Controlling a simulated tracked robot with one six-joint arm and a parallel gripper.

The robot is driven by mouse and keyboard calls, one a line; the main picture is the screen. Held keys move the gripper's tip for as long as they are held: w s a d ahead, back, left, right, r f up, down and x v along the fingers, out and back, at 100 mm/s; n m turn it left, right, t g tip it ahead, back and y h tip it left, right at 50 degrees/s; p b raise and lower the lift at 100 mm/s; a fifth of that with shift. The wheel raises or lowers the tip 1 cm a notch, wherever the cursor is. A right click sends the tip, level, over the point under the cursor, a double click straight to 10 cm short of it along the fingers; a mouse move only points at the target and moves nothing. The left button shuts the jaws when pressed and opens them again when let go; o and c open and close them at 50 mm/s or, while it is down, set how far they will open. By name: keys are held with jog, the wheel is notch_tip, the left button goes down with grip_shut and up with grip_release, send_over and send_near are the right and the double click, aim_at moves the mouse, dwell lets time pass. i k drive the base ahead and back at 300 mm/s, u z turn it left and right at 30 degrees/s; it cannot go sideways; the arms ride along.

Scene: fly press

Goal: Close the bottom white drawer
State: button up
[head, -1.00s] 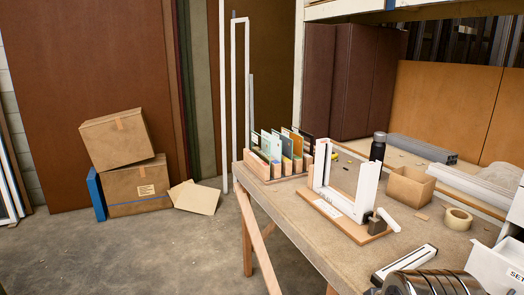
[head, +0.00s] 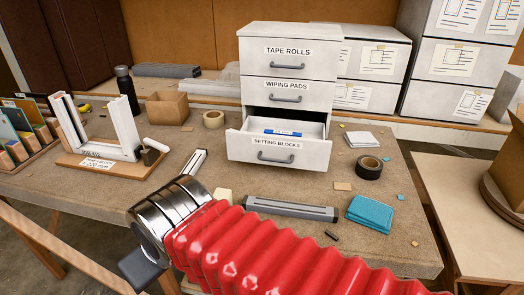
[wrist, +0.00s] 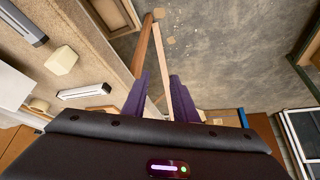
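A white drawer unit (head: 288,48) stands on the bench in the head view, with three labelled drawers. The bottom white drawer (head: 273,149), labelled SETTING BLOCKS, is pulled out, with a blue-and-white item (head: 283,132) inside. Its grey handle (head: 275,157) faces me. The middle and top drawers are shut. My gripper (wrist: 158,76) shows in the wrist view as two purple fingers standing apart with nothing between them, beyond the bench edge over the floor. It is clear of the drawer. The fingers are not clearly visible in the head view.
My red arm crosses the front of the bench. A grey bar (head: 291,208), a blue cloth (head: 371,212) and a black tape roll (head: 369,167) lie before and beside the drawer. A white frame on a wooden base (head: 97,160) stands left. A side table (head: 475,200) is right.

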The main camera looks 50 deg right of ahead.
aim_at(311, 151)
jog(key=u, duration=0.8)
jog(key=i, duration=0.55)
jog(key=z, duration=0.35)
